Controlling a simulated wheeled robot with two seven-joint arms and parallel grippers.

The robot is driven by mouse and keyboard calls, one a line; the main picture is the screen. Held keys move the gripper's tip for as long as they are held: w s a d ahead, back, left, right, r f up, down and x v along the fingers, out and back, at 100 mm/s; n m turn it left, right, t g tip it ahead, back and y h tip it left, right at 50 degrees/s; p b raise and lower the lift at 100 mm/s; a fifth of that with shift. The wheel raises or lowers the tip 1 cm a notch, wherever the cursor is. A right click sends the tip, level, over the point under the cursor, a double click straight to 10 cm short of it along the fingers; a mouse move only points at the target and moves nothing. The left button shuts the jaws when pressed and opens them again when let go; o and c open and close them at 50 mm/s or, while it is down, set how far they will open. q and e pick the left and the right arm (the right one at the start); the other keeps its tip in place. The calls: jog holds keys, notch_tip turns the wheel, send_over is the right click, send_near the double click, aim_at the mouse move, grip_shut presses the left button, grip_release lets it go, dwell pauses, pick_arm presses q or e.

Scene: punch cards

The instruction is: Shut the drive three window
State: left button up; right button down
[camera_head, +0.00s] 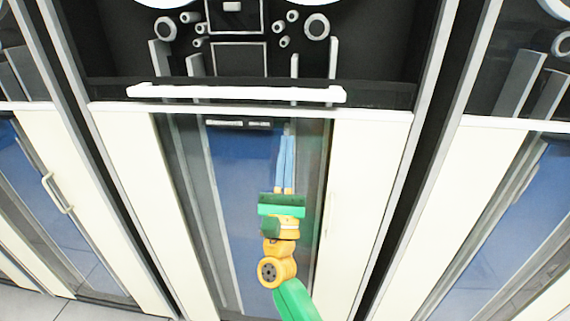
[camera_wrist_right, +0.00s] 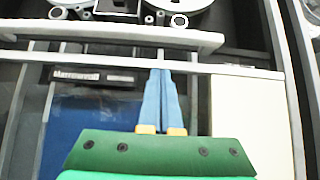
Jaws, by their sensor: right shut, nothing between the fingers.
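The middle tape drive in the head view has a dark window section with a long white handle bar (camera_head: 237,93) along its lower edge. A narrow dark band separates the bar from the pale ledge (camera_head: 375,115) below it. I cannot read a number on the drive. The bar also shows in the right wrist view (camera_wrist_right: 120,33), above the fingers. My right gripper (camera_head: 287,138) points up in front of the lower glass, below the bar. Its blue fingers are together and empty; in the wrist view their tips (camera_wrist_right: 161,72) appear just under the ledge. My left gripper is not in view.
Similar cabinets stand on both sides, with a handle (camera_head: 55,193) on the left one's door. The middle cabinet's lower glass (camera_head: 232,170) lies behind my right arm, between cream panels (camera_head: 360,190). Reels and rollers (camera_head: 316,27) sit above the bar.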

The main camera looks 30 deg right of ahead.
aim_at(289, 99)
jog(key=r+p, duration=0.1)
jog(key=w+r+p, duration=0.1)
jog(key=r, duration=0.1)
jog(key=d+r+p, duration=0.1)
jog(key=shift+w+r, duration=0.2)
jog(key=shift+r, duration=0.5)
jog(key=shift+s+a+r, duration=0.1)
jog(key=shift+r, duration=0.05)
jog(key=shift+p, duration=0.3)
